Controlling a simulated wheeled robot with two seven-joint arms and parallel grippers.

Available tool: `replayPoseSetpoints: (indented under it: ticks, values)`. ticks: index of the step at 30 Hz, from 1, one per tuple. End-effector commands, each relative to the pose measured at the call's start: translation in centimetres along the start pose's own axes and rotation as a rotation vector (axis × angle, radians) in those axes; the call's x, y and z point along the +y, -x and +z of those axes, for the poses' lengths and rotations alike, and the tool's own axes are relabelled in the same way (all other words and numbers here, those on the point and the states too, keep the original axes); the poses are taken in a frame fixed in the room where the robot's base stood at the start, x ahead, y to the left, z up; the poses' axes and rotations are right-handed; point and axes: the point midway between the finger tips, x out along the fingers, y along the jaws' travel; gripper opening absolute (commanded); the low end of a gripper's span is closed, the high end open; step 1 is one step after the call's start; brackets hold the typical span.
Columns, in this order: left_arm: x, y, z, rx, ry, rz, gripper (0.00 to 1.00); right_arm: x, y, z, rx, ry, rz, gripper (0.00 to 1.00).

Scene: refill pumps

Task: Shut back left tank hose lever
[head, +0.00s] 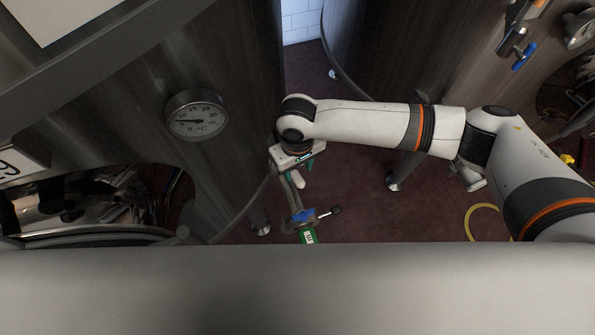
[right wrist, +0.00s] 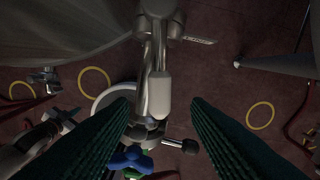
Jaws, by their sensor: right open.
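A metal valve fitting hangs below my right gripper (head: 298,172) in the head view, with a blue handle (head: 302,215) and a thin lever ending in a black knob (head: 336,210). In the right wrist view, the blue handle (right wrist: 128,158) and the black knob (right wrist: 188,146) show near the bottom. The ribbed green fingers of my right gripper (right wrist: 162,104) are open, with the pale fitting (right wrist: 159,95) between them in the picture. I cannot tell whether they touch it. I cannot tell which lever is the hose lever. My left gripper is not in view.
A dark tank with a round thermometer (head: 197,116) stands at the left. Another tank (head: 385,50) stands at the back right. A blue-handled valve (head: 524,56) is at the upper right. A yellow hose (head: 470,222) lies on the dark red floor (head: 375,215).

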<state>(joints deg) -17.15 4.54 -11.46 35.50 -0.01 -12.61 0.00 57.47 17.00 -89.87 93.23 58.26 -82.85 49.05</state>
Motion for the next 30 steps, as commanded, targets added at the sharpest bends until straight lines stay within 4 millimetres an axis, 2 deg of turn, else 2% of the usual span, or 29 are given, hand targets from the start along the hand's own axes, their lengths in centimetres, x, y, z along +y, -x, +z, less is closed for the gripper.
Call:
replayPoseSetpoints:
  ticks: [3,9,19,20,27,30]
  values:
    - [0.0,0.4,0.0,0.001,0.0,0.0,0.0,0.0,-2.0,0.0,0.001,0.0,-0.001,0.43]
    - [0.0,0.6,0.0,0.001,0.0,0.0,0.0,0.1,-4.0,0.0,0.0,0.001,0.001,0.43]
    - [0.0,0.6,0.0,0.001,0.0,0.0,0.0,0.0,-4.4,0.0,-0.001,0.002,0.001,0.43]
    - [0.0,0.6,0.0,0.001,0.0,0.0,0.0,0.0,-4.4,0.0,-0.001,0.002,0.001,0.4]
    - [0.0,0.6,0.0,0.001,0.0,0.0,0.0,0.0,-4.3,0.0,-0.001,0.001,0.001,0.01]
    - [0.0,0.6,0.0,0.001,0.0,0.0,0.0,0.0,-4.3,0.0,-0.001,0.001,0.001,0.0]
